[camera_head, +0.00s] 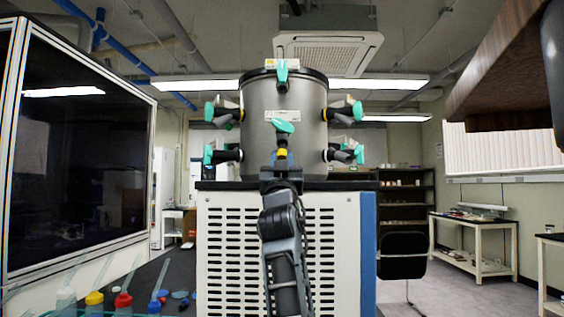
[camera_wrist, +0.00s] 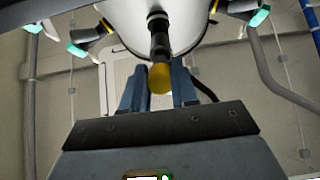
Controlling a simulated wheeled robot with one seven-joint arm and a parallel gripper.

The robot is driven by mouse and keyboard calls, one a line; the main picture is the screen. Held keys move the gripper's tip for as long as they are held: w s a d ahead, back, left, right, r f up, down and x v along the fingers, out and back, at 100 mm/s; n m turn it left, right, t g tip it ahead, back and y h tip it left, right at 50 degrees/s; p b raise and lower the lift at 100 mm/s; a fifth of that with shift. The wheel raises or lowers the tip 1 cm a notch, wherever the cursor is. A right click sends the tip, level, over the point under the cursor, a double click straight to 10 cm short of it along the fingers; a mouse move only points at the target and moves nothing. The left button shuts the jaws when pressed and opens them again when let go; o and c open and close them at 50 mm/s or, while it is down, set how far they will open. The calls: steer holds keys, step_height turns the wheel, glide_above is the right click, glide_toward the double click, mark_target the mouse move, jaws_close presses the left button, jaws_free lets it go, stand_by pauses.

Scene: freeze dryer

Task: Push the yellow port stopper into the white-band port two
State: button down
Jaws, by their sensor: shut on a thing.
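The yellow port stopper (camera_wrist: 160,78) sits between the two fingers of my gripper (camera_wrist: 160,92) in the wrist view. The fingers are shut on its sides. Its far end lines up with a black port (camera_wrist: 158,38) on the drum; whether it is inside the port or only touching it I cannot tell. In the head view my gripper (camera_head: 282,172) is upright in front of the drum, with the yellow stopper (camera_head: 282,153) just above it, below a teal valve handle (camera_head: 283,127). A thin pale ring shows near the port's base in the wrist view; its colour is unclear.
The grey drum (camera_head: 284,100) stands on a white cabinet (camera_head: 225,250) with a black top. Other ports with teal handles (camera_head: 217,154) stick out on both sides. Coloured bottles (camera_head: 95,303) stand at the lower left, near a dark glass-fronted cabinet (camera_head: 85,150).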

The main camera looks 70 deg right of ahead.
steer(key=shift+p+x, duration=0.4)
steer(key=shift+x, duration=1.2)
stand_by(1.5)
steer(key=c, duration=0.8)
jaws_free()
steer(key=shift+b+v, duration=1.05)
steer(key=shift+v, duration=2.85)
steer(key=shift+f, duration=0.2)
steer(key=shift+b+v, duration=2.2)
steer(key=shift+v, duration=1.15)
